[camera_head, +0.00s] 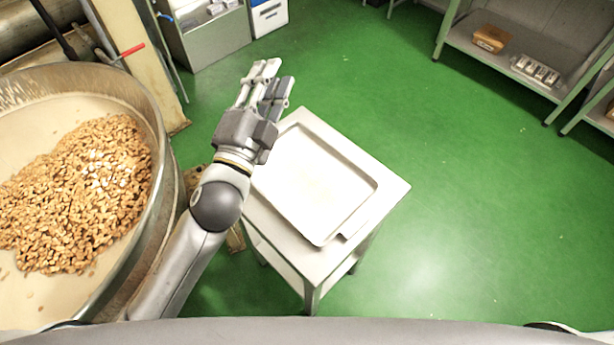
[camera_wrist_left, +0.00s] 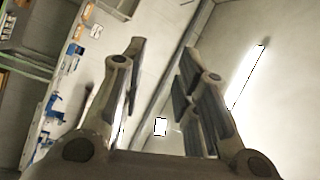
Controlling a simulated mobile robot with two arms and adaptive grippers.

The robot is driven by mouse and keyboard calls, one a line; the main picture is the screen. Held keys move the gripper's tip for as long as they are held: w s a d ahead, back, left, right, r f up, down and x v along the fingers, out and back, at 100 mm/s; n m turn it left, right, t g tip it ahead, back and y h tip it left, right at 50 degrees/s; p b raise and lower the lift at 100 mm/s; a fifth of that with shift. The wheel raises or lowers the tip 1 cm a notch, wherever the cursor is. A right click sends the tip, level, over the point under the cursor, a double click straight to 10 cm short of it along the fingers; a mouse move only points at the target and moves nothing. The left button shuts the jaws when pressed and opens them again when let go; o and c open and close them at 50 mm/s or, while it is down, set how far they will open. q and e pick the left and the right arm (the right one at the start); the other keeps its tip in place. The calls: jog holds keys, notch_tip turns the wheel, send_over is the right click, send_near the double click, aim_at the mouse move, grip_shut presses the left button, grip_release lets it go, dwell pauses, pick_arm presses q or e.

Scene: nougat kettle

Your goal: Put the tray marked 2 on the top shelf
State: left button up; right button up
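A pale, shallow, empty tray (camera_head: 318,183) with a raised rim lies flat on a small white stand (camera_head: 394,190) in the middle of the head view. I can make out no number on it. My left gripper (camera_head: 268,82) is beyond the stand's upper left corner, apart from the tray, with its fingers pointing away from me. In the left wrist view its fingers (camera_wrist_left: 157,75) stand apart with nothing between them. My right gripper is not in view. I cannot tell which shelf in view is the top shelf.
A large round kettle (camera_head: 156,105) with a heap of nuts (camera_head: 75,195) stands at the left. A shelf rack (camera_head: 462,37) at the upper right holds a wooden box (camera_head: 490,39) and a small metal item (camera_head: 536,70). Green floor (camera_head: 480,210) is clear between.

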pick_arm(q)
jog(key=s+d+r+m+g+h, duration=0.45)
jog(key=d+m+h, duration=0.3)
jog(key=m, duration=0.35)
jog(key=s+d+r+m+g+h, duration=0.45)
jog(key=d+m+h, duration=0.3)
jog(key=m, duration=0.35)
jog(key=s+d+f+m+g, duration=0.35)
jog(key=s+m+g, duration=0.25)
jog(key=m+g, duration=0.4)
jog(key=m+y, duration=1.4)
jog(key=y, duration=0.7)
send_over(274, 202)
notch_tip(274, 202, down, 23)
notch_tip(274, 202, down, 4)
jog(key=shift+a+f+p, duration=0.1)
jog(key=shift+f+p, duration=0.15)
jog(key=shift+p, duration=0.45)
notch_tip(274, 202, down, 5)
jog(key=shift+s+f+p, duration=0.1)
jog(key=shift+f+p, duration=0.05)
jog(key=shift+p, duration=1)
jog(key=shift+f, duration=0.3)
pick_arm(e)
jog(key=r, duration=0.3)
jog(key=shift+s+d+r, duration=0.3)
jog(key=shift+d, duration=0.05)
